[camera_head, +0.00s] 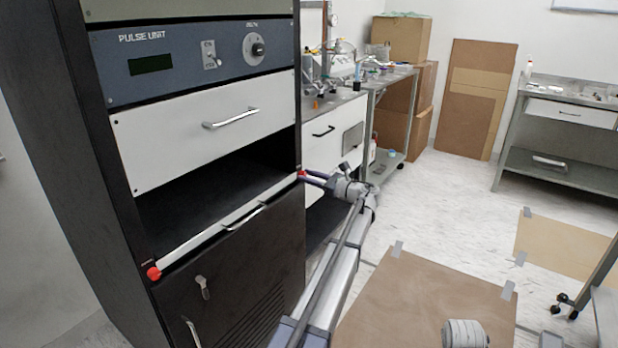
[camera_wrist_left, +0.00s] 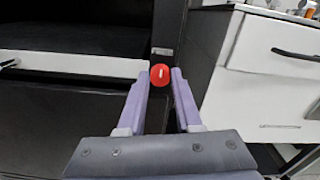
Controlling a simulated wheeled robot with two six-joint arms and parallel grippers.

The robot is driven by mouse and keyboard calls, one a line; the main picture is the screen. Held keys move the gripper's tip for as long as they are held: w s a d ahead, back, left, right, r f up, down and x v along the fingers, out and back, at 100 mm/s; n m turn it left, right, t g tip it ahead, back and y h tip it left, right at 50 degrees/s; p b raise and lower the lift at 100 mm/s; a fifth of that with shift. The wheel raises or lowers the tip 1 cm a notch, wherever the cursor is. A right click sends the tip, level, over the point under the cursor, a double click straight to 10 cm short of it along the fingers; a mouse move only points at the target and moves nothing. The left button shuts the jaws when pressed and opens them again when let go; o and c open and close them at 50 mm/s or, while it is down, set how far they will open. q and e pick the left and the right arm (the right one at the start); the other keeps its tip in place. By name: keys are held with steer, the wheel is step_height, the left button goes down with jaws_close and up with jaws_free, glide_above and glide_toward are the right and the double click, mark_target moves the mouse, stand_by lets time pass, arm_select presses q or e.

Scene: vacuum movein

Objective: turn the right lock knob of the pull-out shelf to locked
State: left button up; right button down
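The pull-out shelf's white front strip (camera_head: 208,234) sits in the dark cabinet below an open black bay, and also crosses the left wrist view (camera_wrist_left: 90,64). The right lock knob (camera_head: 302,175) is red and sits at the strip's right end. In the left wrist view the right lock knob (camera_wrist_left: 160,75) shows a white mark, close to upright. My left gripper (camera_wrist_left: 162,72) has its purple fingers on either side of the knob, open, with a small gap visible. In the head view my left gripper (camera_head: 314,178) partly covers the knob's surroundings. The red left knob (camera_head: 153,273) is free.
A white drawer (camera_head: 205,120) with a handle is above the bay, under the pulse unit panel (camera_head: 190,55). A white bench drawer (camera_wrist_left: 275,65) stands just right of the knob. Brown sheets (camera_head: 425,300) lie on the open floor.

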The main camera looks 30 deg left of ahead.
arm_select(q)
jaws_close()
steer(key=shift+n, duration=8.8)
steer(key=shift+s+n, duration=0.1)
steer(key=shift+n, duration=0.2)
steer(key=o, duration=0.5)
jaws_free()
